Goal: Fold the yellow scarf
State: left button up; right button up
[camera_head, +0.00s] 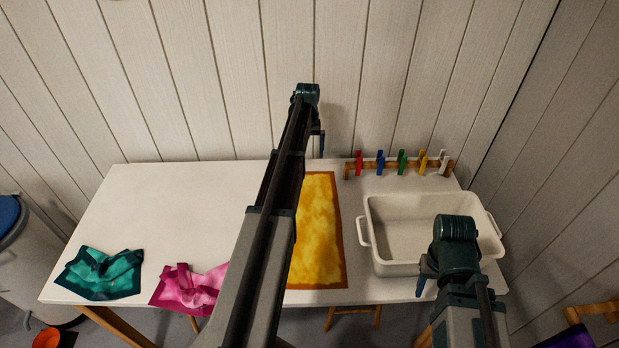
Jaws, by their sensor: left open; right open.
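The yellow scarf (320,235) has a brown-orange border and lies spread out on the white table, its long side running from back to front. Its visible right part looks flat; my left arm hides its left part. My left gripper (321,143) is high in the picture, by the scarf's far end, mostly hidden by its own arm; it is open and holds nothing visible. My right gripper (423,284) is open at the front right, away from the scarf, in front of the white basin. Its fingers are largely hidden by the wrist.
A white basin (372,205) stands right of the scarf. Behind it is a wooden rail (390,167) with several coloured pegs. A crumpled teal scarf (102,272) and a pink scarf (190,287) lie at the front left. The white table (180,210) is clear at back left.

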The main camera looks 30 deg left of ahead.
aim_at(308, 175)
pick_arm(q)
notch_tip(308, 175, down, 9)
jog(key=b, duration=0.8)
jog(key=shift+r, duration=0.15)
grip_shut()
dwell(0.5)
